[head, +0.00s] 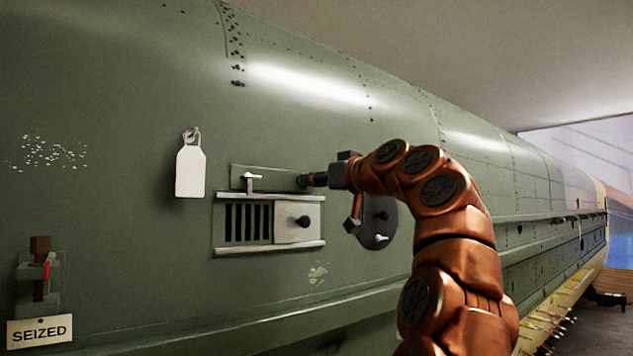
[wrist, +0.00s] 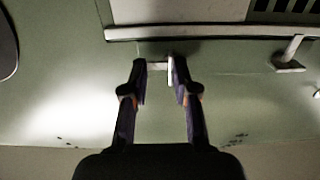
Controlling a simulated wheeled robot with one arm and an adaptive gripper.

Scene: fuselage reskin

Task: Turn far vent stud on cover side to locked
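The far vent stud (wrist: 170,70) on the cover side is a small pale piece below the vent's rail in the wrist view. My gripper (wrist: 159,72) has its two dark fingers apart, one on each side of this stud. The right finger lies close against the pale piece; I cannot tell whether they touch. In the head view my gripper (head: 308,180) reaches the upper right corner of the vent and hides that stud. The other upper stud (head: 250,181), a pale T-shaped handle, stands above the louvres. It also shows in the wrist view (wrist: 289,56).
The vent (head: 245,222) has dark louvres and a pale sliding cover (head: 297,222) with a black knob. A round dark plate (head: 378,224) is to its right, partly behind my arm. A white tag (head: 190,171) hangs left. A SEIZED sign (head: 40,331) is lower left.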

